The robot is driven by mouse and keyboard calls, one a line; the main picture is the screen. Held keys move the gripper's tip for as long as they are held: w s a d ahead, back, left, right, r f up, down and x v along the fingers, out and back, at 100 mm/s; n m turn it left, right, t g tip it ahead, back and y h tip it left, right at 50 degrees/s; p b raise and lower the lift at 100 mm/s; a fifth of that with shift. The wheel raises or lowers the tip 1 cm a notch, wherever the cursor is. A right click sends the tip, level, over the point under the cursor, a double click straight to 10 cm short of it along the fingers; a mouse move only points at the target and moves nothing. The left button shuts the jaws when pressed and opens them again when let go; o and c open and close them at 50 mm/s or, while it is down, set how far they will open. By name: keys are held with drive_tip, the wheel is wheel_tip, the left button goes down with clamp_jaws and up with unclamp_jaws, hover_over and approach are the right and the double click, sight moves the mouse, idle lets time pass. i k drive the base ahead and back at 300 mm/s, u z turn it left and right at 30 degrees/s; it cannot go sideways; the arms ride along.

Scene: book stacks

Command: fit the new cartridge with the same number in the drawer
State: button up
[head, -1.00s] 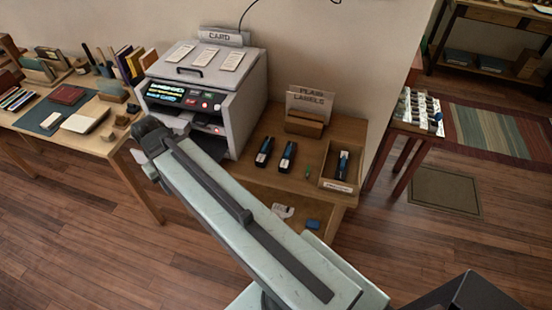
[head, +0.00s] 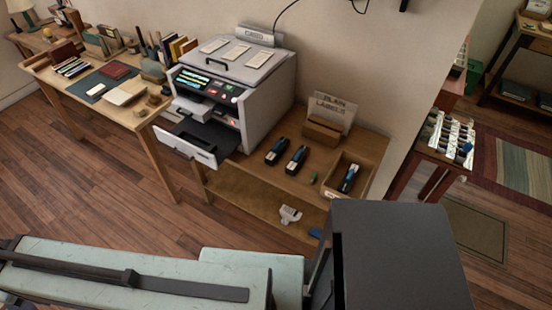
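The card printer (head: 262,95) stands on the wooden desk, with a dark drawer (head: 205,132) with a white front (head: 185,147) pulled out on its front left. I cannot make out a cartridge or number in the drawer. Two dark cartridges with blue marks lie on the desk to the right of the printer, a left one (head: 277,152) and a right one (head: 298,160). Another dark cartridge (head: 348,178) lies in a small wooden box (head: 335,192) at the desk's right. Their numbers are too small to read. My arm crosses the bottom; my gripper is out of view.
A "PLAIN LABELS" sign (head: 332,112) stands behind a wooden block (head: 322,131). A lower shelf (head: 250,195) holds a white item (head: 289,214). A side table (head: 130,110) with books stands left. Floor in front is clear.

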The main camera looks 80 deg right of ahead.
sight(209, 143)
drive_tip(key=u, duration=0.1)
drive_tip(key=k, duration=1.35)
drive_tip(key=u, duration=0.15)
